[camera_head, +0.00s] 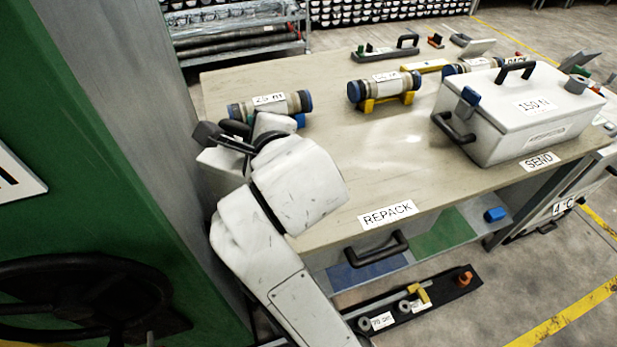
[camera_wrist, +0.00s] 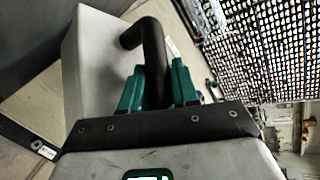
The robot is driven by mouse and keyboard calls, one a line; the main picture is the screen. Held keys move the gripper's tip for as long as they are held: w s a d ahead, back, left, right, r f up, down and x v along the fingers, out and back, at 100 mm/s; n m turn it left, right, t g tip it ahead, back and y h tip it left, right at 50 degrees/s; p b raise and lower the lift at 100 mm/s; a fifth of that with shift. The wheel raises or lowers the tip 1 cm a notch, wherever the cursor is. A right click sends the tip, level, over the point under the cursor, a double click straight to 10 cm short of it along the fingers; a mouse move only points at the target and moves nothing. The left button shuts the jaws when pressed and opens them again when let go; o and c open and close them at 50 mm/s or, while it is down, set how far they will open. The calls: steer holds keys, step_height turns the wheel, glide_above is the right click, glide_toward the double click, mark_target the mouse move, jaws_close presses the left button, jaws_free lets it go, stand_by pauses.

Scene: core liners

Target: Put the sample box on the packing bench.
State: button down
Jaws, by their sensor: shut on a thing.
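In the wrist view my gripper (camera_wrist: 155,88) has its green fingers shut around the black handle (camera_wrist: 150,38) of a pale grey box (camera_wrist: 95,60). I take this for the sample box. In the head view the same box (camera_head: 218,172) shows at the left end of the packing bench (camera_head: 330,160), largely hidden behind my white arm. Whether its underside touches the bench top is hidden. The fingertips are hidden in the head view.
A white lidded case marked 150 m (camera_head: 510,110) stands at the bench's right side. Core tubes (camera_head: 270,104) and (camera_head: 385,86) other core tubes lie on stands. The bench middle is clear by the REPACK label (camera_head: 388,214). A green cabinet (camera_head: 70,130) is close on the left.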

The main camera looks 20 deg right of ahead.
steer(key=shift+w+d+r, duration=0.1)
steer(key=shift+w, duration=0.25)
steer(key=shift+w+d, duration=0.2)
steer(key=shift+d, duration=0.1)
steer(key=w+d+f+p, duration=0.3)
steer(key=w+d+f, duration=0.1)
steer(key=d+f, duration=0.8)
steer(key=shift+d+f+p, duration=0.25)
steer(key=shift+f+p, duration=0.05)
steer(key=shift+f, duration=0.1)
steer(key=c, duration=0.8)
jaws_free()
steer(key=shift+f, duration=0.15)
steer(key=shift+c, duration=0.2)
steer(key=shift+s, duration=0.15)
steer(key=b+v, duration=0.1)
steer(key=v, duration=1)
steer(key=shift+s+r, duration=0.2)
steer(key=shift+s, duration=0.15)
